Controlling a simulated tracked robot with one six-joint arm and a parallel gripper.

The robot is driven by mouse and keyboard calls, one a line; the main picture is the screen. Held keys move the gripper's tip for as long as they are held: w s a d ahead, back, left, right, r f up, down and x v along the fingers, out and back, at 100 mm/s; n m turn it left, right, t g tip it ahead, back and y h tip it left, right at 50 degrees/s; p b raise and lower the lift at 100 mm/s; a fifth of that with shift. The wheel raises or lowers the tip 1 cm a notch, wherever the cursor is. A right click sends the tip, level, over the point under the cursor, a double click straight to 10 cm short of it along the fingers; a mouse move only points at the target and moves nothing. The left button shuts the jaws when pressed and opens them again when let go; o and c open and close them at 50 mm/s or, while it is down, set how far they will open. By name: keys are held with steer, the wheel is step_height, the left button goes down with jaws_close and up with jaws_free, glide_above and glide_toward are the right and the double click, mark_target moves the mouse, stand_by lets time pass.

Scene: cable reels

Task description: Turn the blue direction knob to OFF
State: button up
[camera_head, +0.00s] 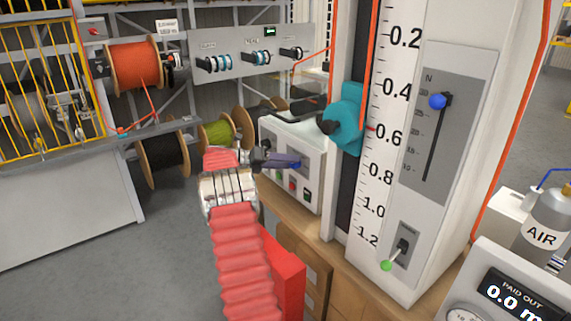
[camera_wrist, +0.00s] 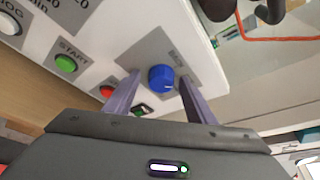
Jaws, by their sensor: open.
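The blue direction knob (camera_wrist: 161,77) sits on a grey plate on the white control box (camera_head: 307,145). My gripper (camera_wrist: 158,92) is open, with one finger on each side of the knob and gaps between fingers and knob. In the head view my gripper (camera_head: 285,160) is at the front of the control box, and its fingers largely hide the knob there.
A green START button (camera_wrist: 65,64) and a red button (camera_wrist: 107,91) are beside the knob. A teal clamp-like part (camera_head: 347,118) stands close to the box on the right, by the tall scaled column (camera_head: 385,150). Cable reels (camera_head: 134,66) are at the back left.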

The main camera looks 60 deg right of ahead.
steer(key=v, duration=1.4)
steer(key=shift+f, duration=0.2)
steer(key=shift+w+d, duration=0.1)
